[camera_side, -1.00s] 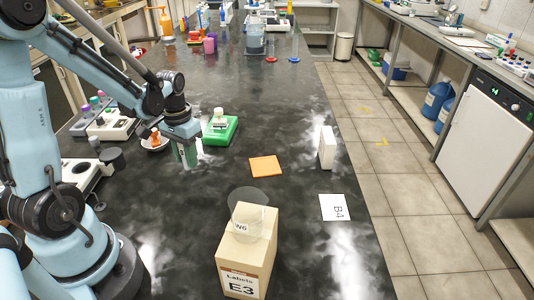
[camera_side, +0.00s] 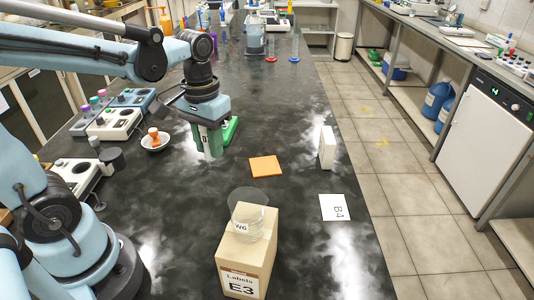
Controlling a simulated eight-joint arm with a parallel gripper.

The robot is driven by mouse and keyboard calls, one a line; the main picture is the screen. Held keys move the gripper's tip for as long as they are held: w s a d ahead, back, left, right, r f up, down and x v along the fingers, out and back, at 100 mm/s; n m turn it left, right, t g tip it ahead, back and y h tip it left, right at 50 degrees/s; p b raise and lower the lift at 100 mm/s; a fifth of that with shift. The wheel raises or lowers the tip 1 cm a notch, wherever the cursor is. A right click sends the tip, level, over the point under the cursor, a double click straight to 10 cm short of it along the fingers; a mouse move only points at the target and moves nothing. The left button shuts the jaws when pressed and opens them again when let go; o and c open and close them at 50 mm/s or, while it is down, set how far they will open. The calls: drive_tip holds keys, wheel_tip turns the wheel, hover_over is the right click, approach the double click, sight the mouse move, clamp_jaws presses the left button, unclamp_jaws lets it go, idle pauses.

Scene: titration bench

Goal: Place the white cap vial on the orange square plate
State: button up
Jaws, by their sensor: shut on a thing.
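A white upright box (camera_side: 327,148) stands right of the plate. A card marked B4 (camera_side: 335,207) lies nearer. A cardboard box (camera_side: 246,262) with a clear dish stands in front. A white bowl (camera_side: 155,142) with an orange item is at the left.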

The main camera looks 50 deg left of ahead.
drive_tip(key=w+d, duration=1)
hover_over(265, 166)
drive_tip(key=shift+m, duration=0.4)
wheel_tip(265, 166, down, 7)
drive_tip(key=shift+r, duration=0.2)
drive_tip(key=shift+f, duration=2)
drive_tip(key=shift+f, duration=0.15)
drive_tip(key=o, duration=1)
drive_tip(key=shift+o, duration=0.2)
